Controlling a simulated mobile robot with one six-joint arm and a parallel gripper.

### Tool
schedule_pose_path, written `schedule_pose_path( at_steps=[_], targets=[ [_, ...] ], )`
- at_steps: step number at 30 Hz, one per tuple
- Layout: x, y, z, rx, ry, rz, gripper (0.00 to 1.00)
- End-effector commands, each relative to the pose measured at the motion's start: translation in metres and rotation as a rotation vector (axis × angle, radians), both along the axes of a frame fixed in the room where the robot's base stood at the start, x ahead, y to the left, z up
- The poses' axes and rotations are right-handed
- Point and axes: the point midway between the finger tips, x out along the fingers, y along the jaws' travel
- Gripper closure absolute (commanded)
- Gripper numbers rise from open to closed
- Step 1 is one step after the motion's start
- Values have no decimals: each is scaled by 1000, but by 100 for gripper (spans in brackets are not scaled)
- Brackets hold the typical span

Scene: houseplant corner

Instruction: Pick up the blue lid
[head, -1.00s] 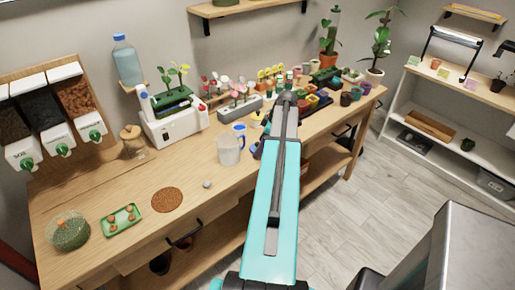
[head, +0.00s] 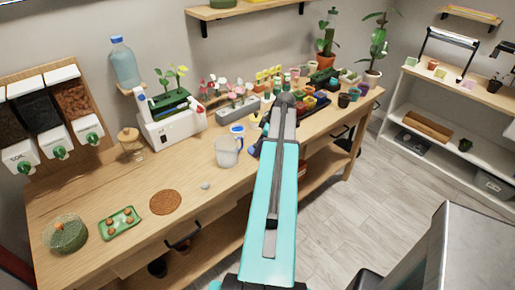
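A small round item with a blue rim and a pale middle (head: 237,129) is on the wooden workbench, just behind the clear measuring jug (head: 228,152). It may be the blue lid, but it is too small to be sure. My teal arm reaches over the bench edge, to the right of the jug. Dark and blue parts show beside the arm's left edge, right of the jug. I cannot make out which of them is my gripper, and its fingers are hidden or too small to read.
A white machine (head: 173,125) with a seedling tray stands behind the jug. A brown round mat (head: 165,202), a green tray (head: 120,223) and a green bowl (head: 66,233) lie at front left. Several coloured pots crowd the bench beyond my arm. The bench left of the jug is mostly clear.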

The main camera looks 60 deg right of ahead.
Motion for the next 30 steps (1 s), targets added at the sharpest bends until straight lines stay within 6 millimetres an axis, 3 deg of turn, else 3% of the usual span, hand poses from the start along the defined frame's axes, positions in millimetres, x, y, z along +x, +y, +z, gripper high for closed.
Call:
schedule_pose_path(
  at_steps=[8, 17, 30],
  targets=[
    [0, -1, 8, -1, 0, 0, 68],
    [0, -1, 32, -2, -1, -1, 68],
    [-79, -40, 40, -2, -1, -4, 68]
  ],
)
